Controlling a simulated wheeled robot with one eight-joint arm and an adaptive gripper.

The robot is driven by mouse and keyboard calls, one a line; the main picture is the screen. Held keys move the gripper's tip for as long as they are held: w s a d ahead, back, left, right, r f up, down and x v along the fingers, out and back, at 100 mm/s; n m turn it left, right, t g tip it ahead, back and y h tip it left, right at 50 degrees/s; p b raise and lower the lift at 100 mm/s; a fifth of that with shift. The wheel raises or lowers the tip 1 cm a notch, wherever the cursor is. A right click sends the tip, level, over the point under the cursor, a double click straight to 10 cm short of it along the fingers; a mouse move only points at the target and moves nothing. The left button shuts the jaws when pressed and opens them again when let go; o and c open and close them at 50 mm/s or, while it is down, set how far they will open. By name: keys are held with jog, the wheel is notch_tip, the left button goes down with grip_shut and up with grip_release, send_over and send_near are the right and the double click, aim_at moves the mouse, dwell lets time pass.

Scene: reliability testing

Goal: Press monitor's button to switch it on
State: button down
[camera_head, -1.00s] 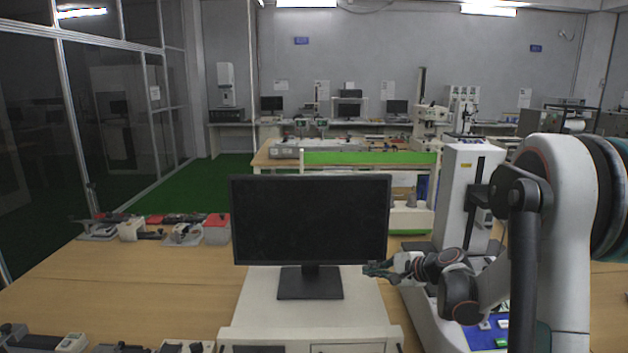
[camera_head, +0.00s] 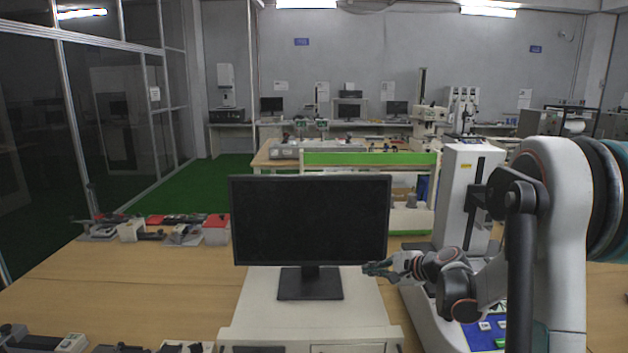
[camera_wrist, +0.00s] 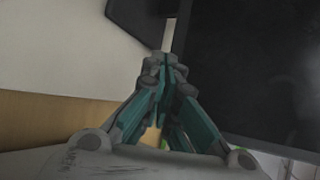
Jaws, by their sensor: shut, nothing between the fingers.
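A black monitor (camera_head: 311,222) stands upright on its stand (camera_head: 309,284) in the middle of the head view. Its screen is dark. My gripper (camera_head: 367,268) is at the monitor's lower right corner, and its fingers are shut and empty. In the wrist view the monitor (camera_wrist: 250,70) fills the right side, and the fingertips of my gripper (camera_wrist: 165,60) are close to its edge. I cannot tell whether they touch it. The button does not show clearly in either view.
The monitor stands on a white cabinet (camera_head: 270,318). A tall white testing machine (camera_head: 462,195) is to the right, behind my arm. Small devices and a red-topped box (camera_head: 217,229) lie on the wooden table (camera_head: 120,290) to the left, where much of the top is free.

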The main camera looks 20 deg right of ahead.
jog(key=shift+w, duration=0.15)
dwell(0.5)
jog(key=shift+w+d, duration=0.1)
jog(key=shift+w, duration=0.2)
jog(key=shift+w, duration=0.1)
dwell(0.4)
jog(key=shift+s, duration=0.55)
jog(key=s+a, duration=0.2)
jog(key=s, duration=0.3)
jog(key=shift+s+r, duration=0.25)
jog(key=shift+s, duration=0.15)
dwell(0.4)
